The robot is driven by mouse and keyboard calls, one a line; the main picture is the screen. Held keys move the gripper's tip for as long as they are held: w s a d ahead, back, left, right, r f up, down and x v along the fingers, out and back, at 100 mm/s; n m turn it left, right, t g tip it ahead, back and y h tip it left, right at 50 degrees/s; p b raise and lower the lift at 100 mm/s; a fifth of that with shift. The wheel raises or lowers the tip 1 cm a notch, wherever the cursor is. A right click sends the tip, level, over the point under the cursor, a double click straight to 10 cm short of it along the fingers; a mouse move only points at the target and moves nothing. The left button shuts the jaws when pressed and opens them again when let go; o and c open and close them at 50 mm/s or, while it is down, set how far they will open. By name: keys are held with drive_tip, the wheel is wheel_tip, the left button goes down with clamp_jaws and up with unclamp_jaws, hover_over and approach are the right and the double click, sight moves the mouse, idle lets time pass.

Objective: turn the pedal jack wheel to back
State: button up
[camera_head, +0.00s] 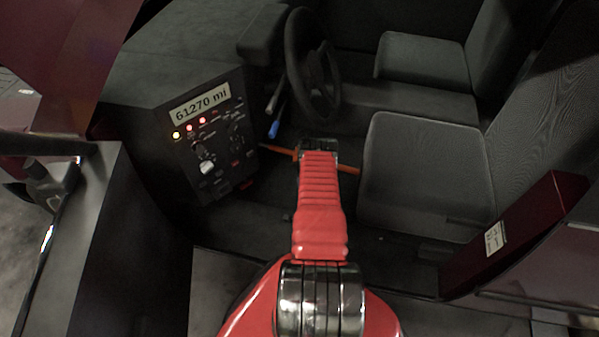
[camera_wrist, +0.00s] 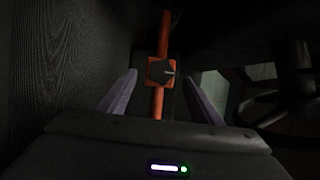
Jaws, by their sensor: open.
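The pedal jack is an orange rod; it shows in the wrist view (camera_wrist: 159,104) and runs away from me between my fingers. It carries a square orange block with a dark wheel (camera_wrist: 158,71) on it. A light pointer mark on the wheel points right in the wrist view. My gripper (camera_wrist: 160,85) is open, with one purple-grey finger on each side of the rod, apart from the wheel. In the head view the rod (camera_head: 347,168) shows on both sides of my red arm, which hides the wheel and my fingers.
The jack lies in a car cabin between the seat (camera_head: 425,165) and the steering wheel (camera_head: 312,70). A dash panel (camera_head: 212,140) with lit lamps and a mileage display stands left. In the wrist view, dark surfaces lie close on the left.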

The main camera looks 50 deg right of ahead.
drive_tip(key=v, duration=0.9)
drive_tip(key=shift+s+a, duration=0.25)
